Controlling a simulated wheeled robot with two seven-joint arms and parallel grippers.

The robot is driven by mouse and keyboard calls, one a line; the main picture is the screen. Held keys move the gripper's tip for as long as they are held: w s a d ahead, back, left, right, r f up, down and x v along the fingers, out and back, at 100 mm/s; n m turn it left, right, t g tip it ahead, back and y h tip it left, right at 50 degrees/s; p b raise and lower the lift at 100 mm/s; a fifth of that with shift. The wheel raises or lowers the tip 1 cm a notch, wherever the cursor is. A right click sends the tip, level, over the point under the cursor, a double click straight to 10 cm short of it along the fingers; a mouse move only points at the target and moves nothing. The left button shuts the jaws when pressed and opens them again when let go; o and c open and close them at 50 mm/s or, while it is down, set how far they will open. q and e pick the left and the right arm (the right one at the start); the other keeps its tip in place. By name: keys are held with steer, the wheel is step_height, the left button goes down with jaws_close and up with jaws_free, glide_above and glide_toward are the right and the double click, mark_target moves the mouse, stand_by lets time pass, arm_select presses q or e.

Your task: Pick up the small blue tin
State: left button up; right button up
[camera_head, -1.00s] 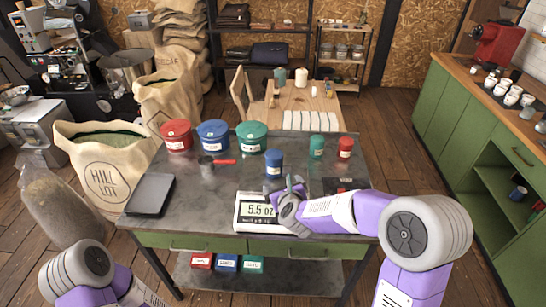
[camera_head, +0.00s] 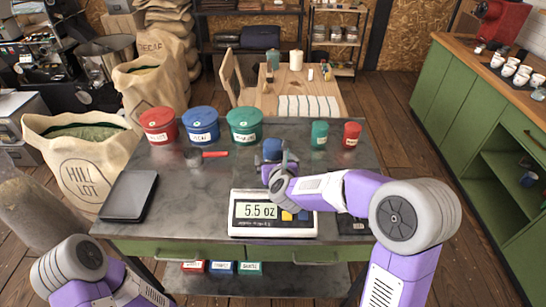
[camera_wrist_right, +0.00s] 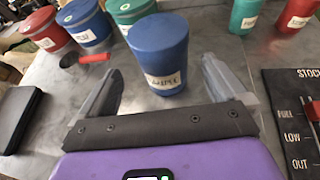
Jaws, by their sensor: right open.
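The small blue tin (camera_head: 272,149) stands upright on the grey table behind the scale, partly covered by my right gripper (camera_head: 279,166). In the right wrist view the same tin (camera_wrist_right: 160,50) has a pale label and shows between the two fingers. My right gripper (camera_wrist_right: 162,66) is open there, with a visible gap on each side of the tin. How far the fingertips reach alongside it is hard to tell. Of my left arm, only links show at the lower left; its gripper is out of view.
Large red (camera_head: 158,126), blue (camera_head: 201,126) and green (camera_head: 244,125) tins stand to the left. Small green (camera_head: 319,135) and red (camera_head: 352,135) tins stand to the right. A scale (camera_head: 273,224) reading 5.5 oz lies in front. A red-handled scoop (camera_head: 213,154) lies left.

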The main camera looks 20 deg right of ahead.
steer(key=x, duration=0.6)
steer(key=shift+w+d+r, duration=0.1)
steer(key=shift+w+d, duration=0.05)
steer(key=shift+d, duration=0.05)
steer(key=shift+c, duration=0.3)
steer(key=c, duration=1.2)
